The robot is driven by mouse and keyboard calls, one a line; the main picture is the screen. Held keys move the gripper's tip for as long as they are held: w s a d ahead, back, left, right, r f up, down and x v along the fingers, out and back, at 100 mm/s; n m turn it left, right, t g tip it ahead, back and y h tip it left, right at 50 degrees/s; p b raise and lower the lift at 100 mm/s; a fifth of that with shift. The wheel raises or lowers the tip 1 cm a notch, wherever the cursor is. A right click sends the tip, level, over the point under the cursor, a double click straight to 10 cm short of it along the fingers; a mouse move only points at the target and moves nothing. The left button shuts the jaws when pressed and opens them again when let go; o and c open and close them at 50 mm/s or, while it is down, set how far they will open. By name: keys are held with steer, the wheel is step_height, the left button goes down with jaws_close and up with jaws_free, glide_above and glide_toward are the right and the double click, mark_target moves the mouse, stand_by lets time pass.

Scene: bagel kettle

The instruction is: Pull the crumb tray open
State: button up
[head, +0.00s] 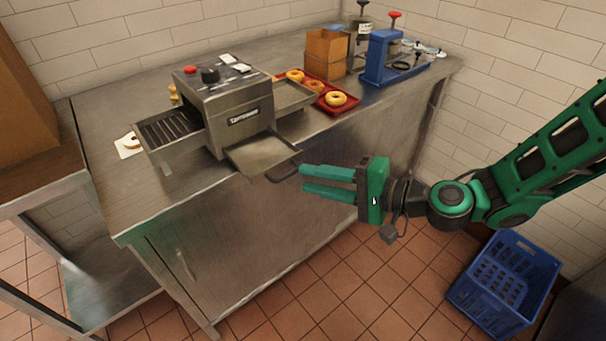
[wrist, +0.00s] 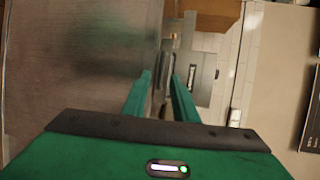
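The crumb tray (head: 262,153) is a flat metal tray sticking out low from the front of the steel conveyor toaster (head: 238,112). Its dark loop handle (head: 284,175) hangs over the counter's front edge. My gripper (head: 301,179) is green and reaches in from the right, its fingertips at the right end of the handle. The fingers are apart, with a gap between them. In the wrist view my gripper (wrist: 164,75) also shows this gap. I cannot tell whether the handle lies between the fingertips or just beyond them.
A red tray (head: 324,106) with several bagels, a cardboard box (head: 325,54) and a blue press-like device (head: 380,58) stand behind on the steel counter (head: 215,188). A blue crate (head: 503,280) sits on the floor at right. The floor before the counter is clear.

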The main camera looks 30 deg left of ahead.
steer(key=v, duration=0.6)
steer(key=shift+d, duration=0.1)
stand_by(0.3)
steer(key=w+d+f+n+h, duration=0.15)
steer(key=d+h, duration=0.25)
steer(key=d, duration=0.6)
steer(key=w+d+f+t+h, duration=0.1)
steer(key=d+f+h, duration=0.2)
steer(key=d, duration=0.6)
steer(key=w+d+f+n+h, duration=0.15)
steer(key=d+h, duration=0.25)
steer(key=d, duration=0.6)
steer(key=s+d+r+m+h, duration=0.1)
steer(key=s+d+m, duration=0.15)
steer(key=d, duration=0.45)
steer(key=s+d+r+m+h, duration=0.1)
steer(key=s+d+r+h, duration=0.15)
steer(key=d, duration=0.45)
steer(key=s+d+r+m, duration=0.2)
steer(key=s+d, duration=0.3)
steer(key=s, duration=0.1)
steer(key=s+d+r+m+g, duration=0.1)
steer(key=s+d+r+m, duration=0.1)
steer(key=s+d, duration=0.3)
steer(key=shift+s+g+h, duration=0.3)
steer(key=shift+s+h, duration=0.15)
steer(key=shift+s, duration=0.35)
